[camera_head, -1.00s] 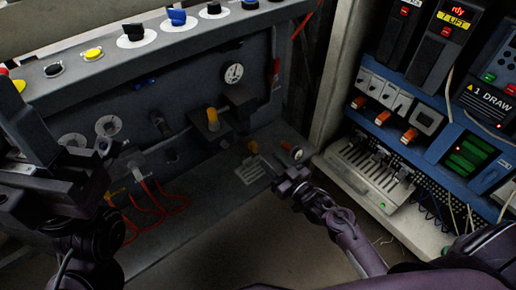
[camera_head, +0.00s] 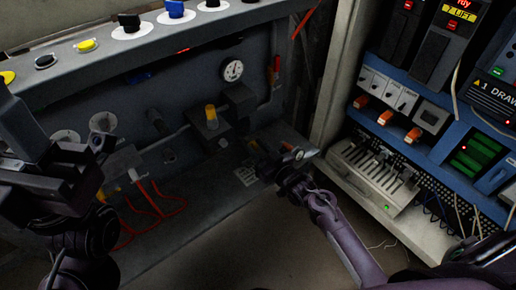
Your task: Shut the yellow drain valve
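A larger yellow-orange knob (camera_head: 211,114) stands upright on a dark block above and to the left. My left gripper (camera_head: 45,155) is at the far left, in front of the machine, away from the valve; its opening is unclear.
A round white gauge (camera_head: 233,71) is on the machine face. Orange-red hoses (camera_head: 155,203) hang at lower left. A blue control panel (camera_head: 437,150) with orange switches and a grey slotted unit (camera_head: 372,170) stand at right. The floor in front is mostly clear.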

